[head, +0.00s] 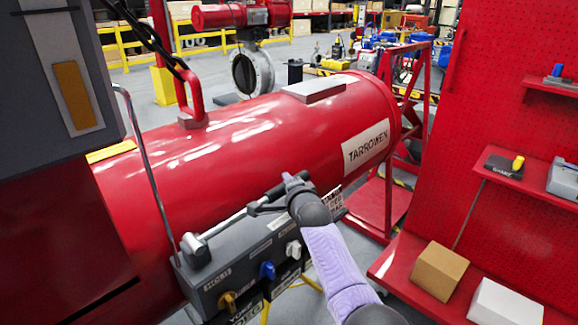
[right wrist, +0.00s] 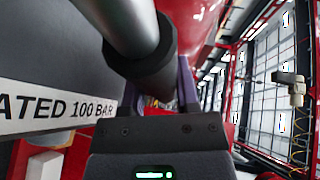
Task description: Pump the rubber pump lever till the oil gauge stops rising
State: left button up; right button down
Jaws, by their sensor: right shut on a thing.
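The pump lever (head: 225,224) is a silvery rod rising to the right from a grey pump box (head: 215,282) under a red cylinder. In the right wrist view its black rubber grip (right wrist: 150,62) lies between the purple fingers of my right gripper (right wrist: 160,98). In the head view my right gripper (head: 287,182) is shut on the lever's far end, mostly hidden by my wrist. A tall amber strip (head: 77,95) on a grey panel at upper left looks like the oil gauge; its scale cannot be read. My left gripper is not in view.
The red cylinder (head: 220,150) marked TARROWEN fills the middle. Blue, amber and white knobs (head: 267,271) sit on the box's front. A curved metal rail (head: 150,170) stands at left. A red pegboard (head: 510,120) and shelf with boxes (head: 437,271) close off the right.

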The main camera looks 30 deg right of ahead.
jog(key=shift+f, duration=0.7)
jog(key=shift+c, duration=1.7)
grip_release()
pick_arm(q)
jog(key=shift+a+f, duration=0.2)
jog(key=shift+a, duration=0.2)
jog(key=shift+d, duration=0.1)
